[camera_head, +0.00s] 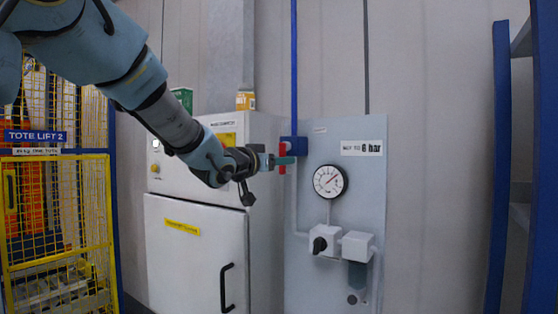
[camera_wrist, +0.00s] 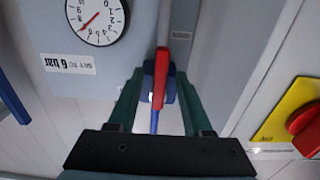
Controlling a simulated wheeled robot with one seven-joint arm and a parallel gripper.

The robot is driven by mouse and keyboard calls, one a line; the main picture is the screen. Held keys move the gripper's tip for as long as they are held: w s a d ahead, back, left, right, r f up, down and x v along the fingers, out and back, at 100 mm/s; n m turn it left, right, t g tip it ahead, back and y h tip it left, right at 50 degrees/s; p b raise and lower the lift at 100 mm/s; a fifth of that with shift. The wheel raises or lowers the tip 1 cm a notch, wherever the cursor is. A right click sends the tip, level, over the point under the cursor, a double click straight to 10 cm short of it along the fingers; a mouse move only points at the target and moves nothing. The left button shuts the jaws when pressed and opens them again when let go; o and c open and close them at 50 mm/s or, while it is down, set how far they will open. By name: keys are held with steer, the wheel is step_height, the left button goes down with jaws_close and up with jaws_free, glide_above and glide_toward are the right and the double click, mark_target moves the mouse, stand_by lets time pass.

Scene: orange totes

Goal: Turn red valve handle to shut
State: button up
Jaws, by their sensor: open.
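The red valve handle (camera_head: 282,158) is on a blue valve body (camera_head: 299,146) on the blue pipe (camera_head: 294,70), at the upper left of the grey panel. It looks upright, roughly in line with the pipe. My gripper (camera_head: 276,160) is at the handle, coming from the left. In the wrist view the red handle (camera_wrist: 161,72) stands between the two green fingers of my gripper (camera_wrist: 160,78). The fingers are open, with a gap on each side of the handle. The valve body is partly hidden behind the handle there.
A pressure gauge (camera_head: 330,181) and a regulator (camera_head: 340,243) are on the panel, right of and below the valve. A grey cabinet (camera_head: 195,250) stands left, below my arm. A red knob (camera_wrist: 306,130) on a yellow plate shows in the wrist view. A blue rack (camera_head: 503,150) stands far right.

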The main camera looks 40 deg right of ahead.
jaws_close()
stand_by(1.4)
